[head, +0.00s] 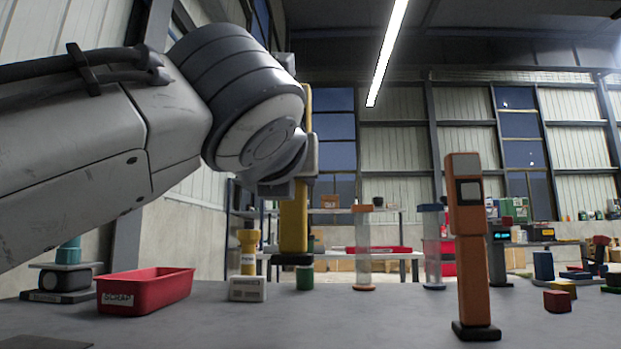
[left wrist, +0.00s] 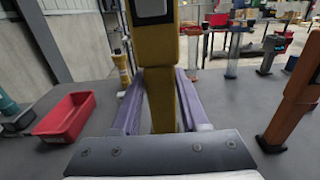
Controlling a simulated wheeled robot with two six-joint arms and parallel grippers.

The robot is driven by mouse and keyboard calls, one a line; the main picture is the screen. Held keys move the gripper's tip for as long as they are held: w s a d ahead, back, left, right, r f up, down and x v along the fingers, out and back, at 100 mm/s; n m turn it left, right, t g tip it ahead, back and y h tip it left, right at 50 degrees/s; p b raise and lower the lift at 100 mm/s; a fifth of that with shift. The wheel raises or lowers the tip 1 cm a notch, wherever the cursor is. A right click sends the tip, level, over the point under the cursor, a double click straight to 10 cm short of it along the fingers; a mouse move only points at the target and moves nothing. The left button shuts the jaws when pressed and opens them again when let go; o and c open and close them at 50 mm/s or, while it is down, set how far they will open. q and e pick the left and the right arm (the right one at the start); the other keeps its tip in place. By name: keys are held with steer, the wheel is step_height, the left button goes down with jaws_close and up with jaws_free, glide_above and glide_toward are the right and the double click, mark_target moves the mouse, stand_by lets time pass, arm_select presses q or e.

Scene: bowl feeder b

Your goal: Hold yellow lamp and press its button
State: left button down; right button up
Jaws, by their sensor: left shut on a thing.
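The yellow lamp (head: 294,222) is a tall upright post with a dark base. In the head view its upper part is partly hidden by my left arm. Its base shows above the tabletop's far edge, so it looks raised off the table. My left gripper (left wrist: 158,76) is shut on the lamp, with one purple-grey finger on each side of the yellow post (left wrist: 155,50). A dark-framed pale panel shows at the post's upper end in the left wrist view, cut off by the frame. I cannot make out the button. My right gripper is in neither view.
An orange lamp (head: 472,270) stands upright at right. A red scrap bin (head: 146,291) is at left, with a small white box (head: 247,289) beside it. Coloured blocks, including a red one (head: 557,301), lie at far right. The table's front middle is clear.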

mark_target(292, 257)
arm_select(q)
steer(key=shift+f, duration=0.2)
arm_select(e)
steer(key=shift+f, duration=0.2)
arm_select(q)
steer(key=shift+f+b, duration=1.05)
steer(key=shift+f, duration=0.1)
steer(key=shift+f+b, duration=3.65)
steer(key=shift+f, duration=0.05)
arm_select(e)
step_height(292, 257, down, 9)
arm_select(q)
steer(key=c, duration=1.1)
jaws_free()
jaws_close()
steer(key=shift+f, duration=0.1)
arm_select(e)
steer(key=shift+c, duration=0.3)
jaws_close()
